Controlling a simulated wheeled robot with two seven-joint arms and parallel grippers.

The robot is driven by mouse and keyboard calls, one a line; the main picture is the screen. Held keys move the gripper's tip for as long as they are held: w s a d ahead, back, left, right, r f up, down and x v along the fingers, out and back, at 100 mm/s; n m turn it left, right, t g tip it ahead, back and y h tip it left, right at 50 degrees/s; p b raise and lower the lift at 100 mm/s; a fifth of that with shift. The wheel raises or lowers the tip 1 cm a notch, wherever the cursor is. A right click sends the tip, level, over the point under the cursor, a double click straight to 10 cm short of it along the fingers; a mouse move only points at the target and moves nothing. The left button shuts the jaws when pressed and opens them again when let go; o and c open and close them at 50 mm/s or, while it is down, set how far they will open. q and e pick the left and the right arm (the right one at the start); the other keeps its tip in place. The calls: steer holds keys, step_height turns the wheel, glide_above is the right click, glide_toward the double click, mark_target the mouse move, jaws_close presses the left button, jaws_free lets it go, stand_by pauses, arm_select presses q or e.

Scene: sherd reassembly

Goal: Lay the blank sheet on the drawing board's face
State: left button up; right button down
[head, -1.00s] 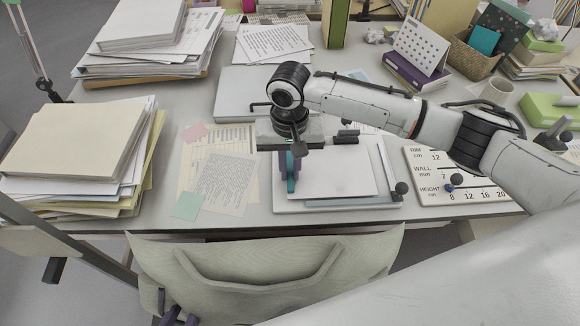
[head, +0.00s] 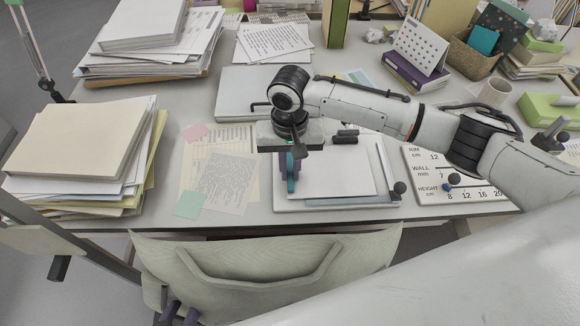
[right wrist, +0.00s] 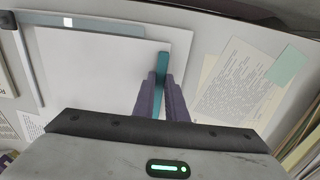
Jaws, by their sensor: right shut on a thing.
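The blank white sheet (head: 338,178) lies over the drawing board (head: 300,208), within its edges. My right gripper (head: 290,178) points down at the sheet's left edge, shut on a narrow teal piece there. In the right wrist view the purple fingers (right wrist: 162,95) pinch this teal piece (right wrist: 162,68) beside the sheet (right wrist: 95,75). I cannot tell whether the sheet touches the board everywhere. My left gripper (head: 181,308) shows only partly at the bottom left, its purple fingers apart and empty.
Printed pages (head: 222,180) lie left of the board. A paper stack (head: 82,145) stands farther left. A number card (head: 465,185) is right of the board, and a grey closed case (head: 238,92) lies behind. A chair back (head: 265,265) stands at the near table edge.

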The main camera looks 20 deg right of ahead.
steer(key=shift+f+p, duration=0.2)
steer(key=shift+p, duration=0.25)
steer(key=shift+f, duration=0.1)
stand_by(0.5)
steer(key=shift+p, duration=0.45)
steer(key=shift+f, duration=0.1)
steer(key=c, duration=1.2)
jaws_free()
steer(key=shift+r, duration=3.55)
